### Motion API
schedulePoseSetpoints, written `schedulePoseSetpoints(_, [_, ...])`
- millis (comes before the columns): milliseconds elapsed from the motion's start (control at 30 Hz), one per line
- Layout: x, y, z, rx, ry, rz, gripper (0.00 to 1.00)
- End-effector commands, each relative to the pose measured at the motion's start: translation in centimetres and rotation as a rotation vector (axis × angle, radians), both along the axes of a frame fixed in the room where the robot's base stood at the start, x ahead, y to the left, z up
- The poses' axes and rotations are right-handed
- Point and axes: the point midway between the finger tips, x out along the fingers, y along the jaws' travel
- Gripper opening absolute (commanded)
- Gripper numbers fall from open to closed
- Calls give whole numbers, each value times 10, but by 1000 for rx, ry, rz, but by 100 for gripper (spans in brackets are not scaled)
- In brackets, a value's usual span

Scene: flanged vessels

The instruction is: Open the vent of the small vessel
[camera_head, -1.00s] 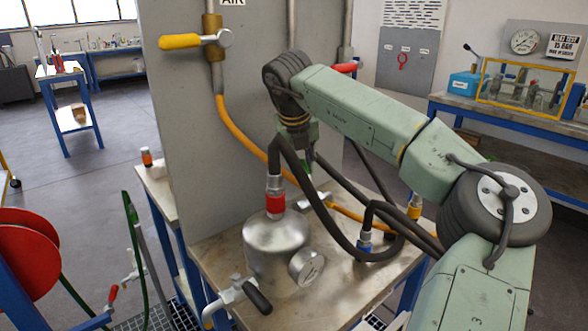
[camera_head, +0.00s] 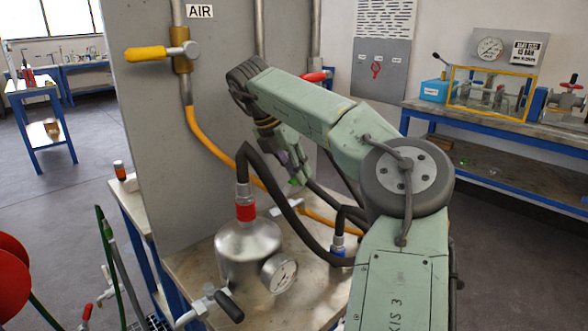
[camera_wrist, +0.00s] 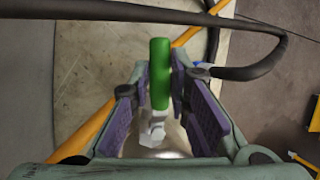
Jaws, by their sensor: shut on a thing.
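The small vessel (camera_head: 248,245) is a shiny metal pot on the bench, with a red-banded hose coupling (camera_head: 245,207) on top and a round gauge (camera_head: 279,273) on its side. My gripper (camera_head: 294,170) is above and to the right of the vessel, pointing down. In the wrist view a green handle (camera_wrist: 160,75) lies between its purple pads, and my gripper is shut on it. A pale metal fitting (camera_wrist: 153,130) sits at the handle's lower end, over the blurred vessel top (camera_wrist: 160,153). The handle's exact angle is hard to judge.
Black hoses (camera_head: 285,205) loop close to my gripper. A black-handled valve (camera_head: 228,305) sticks out at the vessel's lower left. A grey panel (camera_head: 150,100) with a yellow-handled valve (camera_head: 148,53) and an orange hose (camera_head: 215,150) stands behind.

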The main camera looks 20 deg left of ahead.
Motion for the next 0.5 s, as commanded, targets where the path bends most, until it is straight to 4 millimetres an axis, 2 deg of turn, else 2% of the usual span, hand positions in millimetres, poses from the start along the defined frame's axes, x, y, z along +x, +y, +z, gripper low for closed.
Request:
schedulePoseSetpoints(200, [-1, -4, 1, 0, -1, -99, 0])
schedulePoseSetpoints(500, [-3, -6, 0, -1, -1, -149, 0])
